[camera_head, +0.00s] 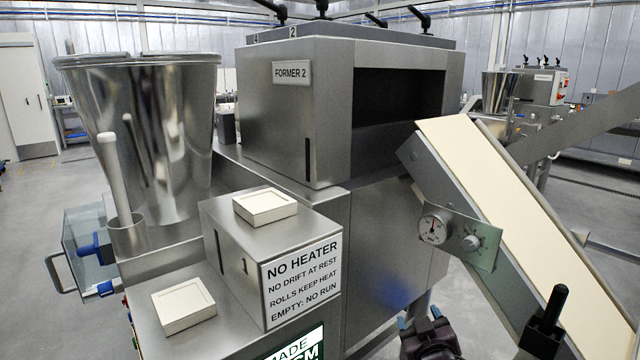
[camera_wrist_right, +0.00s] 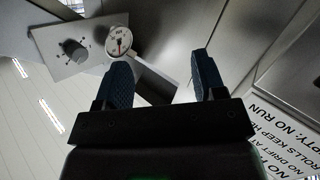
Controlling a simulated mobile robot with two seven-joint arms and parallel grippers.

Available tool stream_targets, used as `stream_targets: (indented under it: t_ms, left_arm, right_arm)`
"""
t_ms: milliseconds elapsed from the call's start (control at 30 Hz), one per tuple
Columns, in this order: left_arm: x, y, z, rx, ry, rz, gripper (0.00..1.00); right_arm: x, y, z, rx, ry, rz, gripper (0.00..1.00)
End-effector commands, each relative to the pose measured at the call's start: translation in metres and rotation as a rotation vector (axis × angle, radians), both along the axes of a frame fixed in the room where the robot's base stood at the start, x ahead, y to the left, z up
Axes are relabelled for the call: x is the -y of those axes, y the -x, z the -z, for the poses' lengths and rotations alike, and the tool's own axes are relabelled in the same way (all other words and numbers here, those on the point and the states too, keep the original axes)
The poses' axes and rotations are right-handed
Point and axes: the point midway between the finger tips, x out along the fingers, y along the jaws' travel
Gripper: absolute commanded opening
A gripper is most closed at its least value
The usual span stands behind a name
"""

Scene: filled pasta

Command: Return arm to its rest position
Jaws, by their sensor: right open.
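My right gripper (camera_head: 420,318) shows at the bottom of the head view, below the steel housing and left of the sloping conveyor. Its two blue-padded fingers are spread apart. In the right wrist view the gripper (camera_wrist_right: 158,72) is open, with nothing between its fingers. The dial gauge (camera_wrist_right: 118,40) and the knob (camera_wrist_right: 74,50) on their plate lie beyond the fingers there. My left gripper is in neither view.
The FORMER 2 machine (camera_head: 275,105) fills the middle. The conveyor (camera_head: 500,190) slopes down at right, with a gauge (camera_head: 433,229) on its side. Two pale square blocks (camera_head: 265,205) (camera_head: 183,305) sit on steel ledges. A steel hopper (camera_head: 160,150) stands left.

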Motion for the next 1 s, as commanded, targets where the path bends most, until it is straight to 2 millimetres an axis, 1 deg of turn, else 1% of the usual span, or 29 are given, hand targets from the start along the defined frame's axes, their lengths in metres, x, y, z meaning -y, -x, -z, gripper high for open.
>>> stream_targets:
  t_ms: [33,167,333,467,500,567,600,700,800,833,900,1000]
  left_arm:
    - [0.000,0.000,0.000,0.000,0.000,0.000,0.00]
    - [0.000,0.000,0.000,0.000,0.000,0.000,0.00]
    - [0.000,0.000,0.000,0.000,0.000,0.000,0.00]
    - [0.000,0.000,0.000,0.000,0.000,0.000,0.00]
    - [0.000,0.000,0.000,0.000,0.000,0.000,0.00]
    - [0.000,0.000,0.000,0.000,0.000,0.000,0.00]
    - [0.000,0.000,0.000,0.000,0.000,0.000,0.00]
    - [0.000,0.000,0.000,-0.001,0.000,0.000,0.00]
    - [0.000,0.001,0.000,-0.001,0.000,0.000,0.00]
    - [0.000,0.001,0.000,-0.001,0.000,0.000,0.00]
    - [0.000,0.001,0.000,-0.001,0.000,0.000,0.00]
    - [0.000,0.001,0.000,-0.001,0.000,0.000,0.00]
  right_arm:
    - [0.005,0.019,0.016,-0.014,-0.039,-0.011,0.64]
    - [0.015,0.064,0.048,-0.045,-0.141,-0.034,0.64]
    - [0.029,0.127,0.090,-0.116,-0.240,-0.033,0.64]
    - [0.041,0.180,0.123,-0.198,-0.282,-0.011,0.64]
    - [0.045,0.196,0.133,-0.227,-0.286,-0.003,0.64]
    - [0.051,0.222,0.148,-0.273,-0.286,0.012,0.64]
    - [0.054,0.238,0.158,-0.303,-0.282,0.024,0.64]
    - [0.063,0.274,0.180,-0.373,-0.275,0.050,0.64]
    - [0.069,0.300,0.194,-0.421,-0.270,0.070,0.64]
    - [0.070,0.306,0.196,-0.431,-0.270,0.074,0.64]
    - [0.071,0.315,0.201,-0.447,-0.269,0.081,0.64]
    - [0.072,0.319,0.203,-0.455,-0.269,0.086,0.64]
